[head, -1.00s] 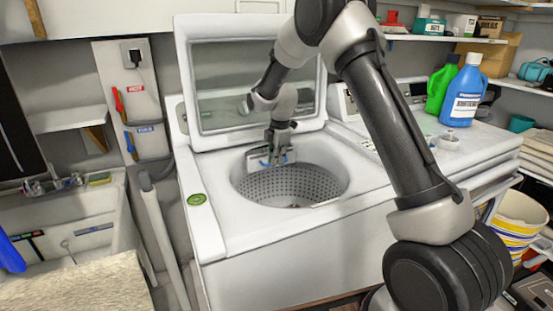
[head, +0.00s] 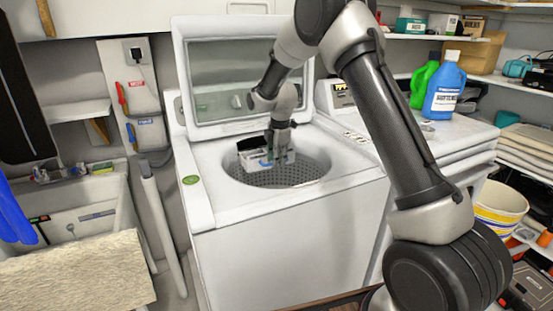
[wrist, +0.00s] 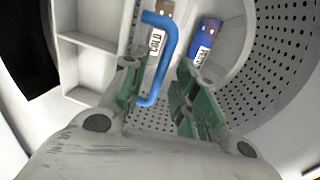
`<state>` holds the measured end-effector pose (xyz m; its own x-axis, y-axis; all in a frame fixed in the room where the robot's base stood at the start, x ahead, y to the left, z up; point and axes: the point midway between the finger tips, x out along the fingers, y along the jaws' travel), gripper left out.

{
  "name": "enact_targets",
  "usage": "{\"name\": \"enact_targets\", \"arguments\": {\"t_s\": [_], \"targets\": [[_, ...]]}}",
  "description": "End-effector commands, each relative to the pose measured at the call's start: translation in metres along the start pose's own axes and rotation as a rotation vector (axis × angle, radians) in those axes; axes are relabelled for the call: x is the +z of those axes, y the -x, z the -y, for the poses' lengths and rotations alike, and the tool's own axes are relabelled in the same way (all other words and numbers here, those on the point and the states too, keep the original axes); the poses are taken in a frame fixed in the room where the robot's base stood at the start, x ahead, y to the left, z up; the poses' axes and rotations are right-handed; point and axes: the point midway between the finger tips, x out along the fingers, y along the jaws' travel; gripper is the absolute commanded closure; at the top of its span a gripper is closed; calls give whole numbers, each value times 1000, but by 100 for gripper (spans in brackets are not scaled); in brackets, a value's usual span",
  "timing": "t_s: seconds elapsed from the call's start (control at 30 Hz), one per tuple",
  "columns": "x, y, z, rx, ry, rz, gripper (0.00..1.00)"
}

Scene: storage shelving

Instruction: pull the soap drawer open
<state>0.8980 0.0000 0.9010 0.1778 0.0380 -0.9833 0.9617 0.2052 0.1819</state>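The soap drawer (head: 252,160) is a pale box with a dark opening, standing out over the drum mouth of the top-loading washer (head: 290,230). Its blue handle (head: 265,163) faces the front; in the wrist view the bent blue handle (wrist: 165,60) runs between my fingers. My gripper (head: 280,155) is at the drawer, above the drum. In the wrist view, the green-padded fingers of my gripper (wrist: 160,95) are apart, with a gap on the right of the handle. Whether the left pad touches the handle I cannot tell. Pale compartments (wrist: 88,50) show at the left.
The washer lid (head: 235,80) stands up behind the drum (head: 290,177). Blue (head: 443,95) and green (head: 422,85) bottles stand on the machine at right. A sink (head: 75,210) is at left, a bucket (head: 500,205) at lower right. My arm crosses the right side.

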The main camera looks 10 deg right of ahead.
Motion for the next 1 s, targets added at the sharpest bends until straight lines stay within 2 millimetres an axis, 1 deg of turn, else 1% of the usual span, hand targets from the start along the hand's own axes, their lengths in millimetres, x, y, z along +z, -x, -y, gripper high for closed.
{"name": "enact_targets", "arguments": {"t_s": [0.27, 0.37, 0.47, 0.7, 0.8, 0.9, 1.0], "targets": [[0, 1, 0, 0, 0, 0, 68], [0, 8, -1, 2, 0, 0, 68], [0, 24, -1, 3, 0, 0, 68], [0, 79, -1, 4, 0, 0, 68], [0, 98, -1, 3, 0, 0, 68], [0, 110, 0, 1, 0, 0, 68], [0, 118, 0, 1, 0, 0, 68]]}}
